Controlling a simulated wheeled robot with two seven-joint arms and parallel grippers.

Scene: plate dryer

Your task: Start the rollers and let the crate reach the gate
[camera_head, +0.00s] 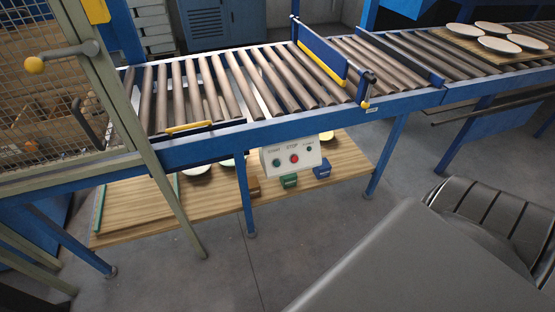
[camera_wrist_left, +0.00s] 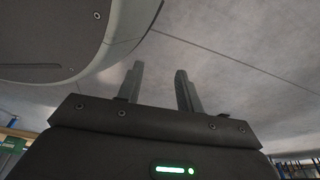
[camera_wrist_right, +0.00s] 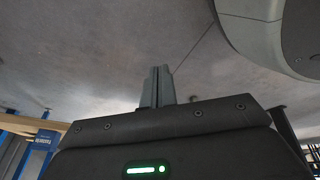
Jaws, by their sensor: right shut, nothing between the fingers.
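In the head view, a pale control box (camera_head: 291,158) hangs under the conveyor's front rail. It has a green button (camera_head: 276,162) under START, a red button (camera_head: 294,158) under STOP and a small dark control at right. The rollers (camera_head: 215,88) run left to right. A blue and yellow gate (camera_head: 320,65) stands across them. At far right, a flat wooden board (camera_head: 462,45) carries several white plates; I see no other crate-like load. My left gripper (camera_wrist_left: 161,88) is open and empty. My right gripper (camera_wrist_right: 157,86) is shut and empty. Neither gripper shows in the head view.
A mesh cage (camera_head: 50,90) with a yellow-knobbed lever (camera_head: 35,64) stands at left. A low wooden shelf (camera_head: 215,205) under the conveyor holds plates and small green and blue boxes. Blue legs (camera_head: 246,190) reach the floor. Grey floor (camera_head: 290,230) is open in front.

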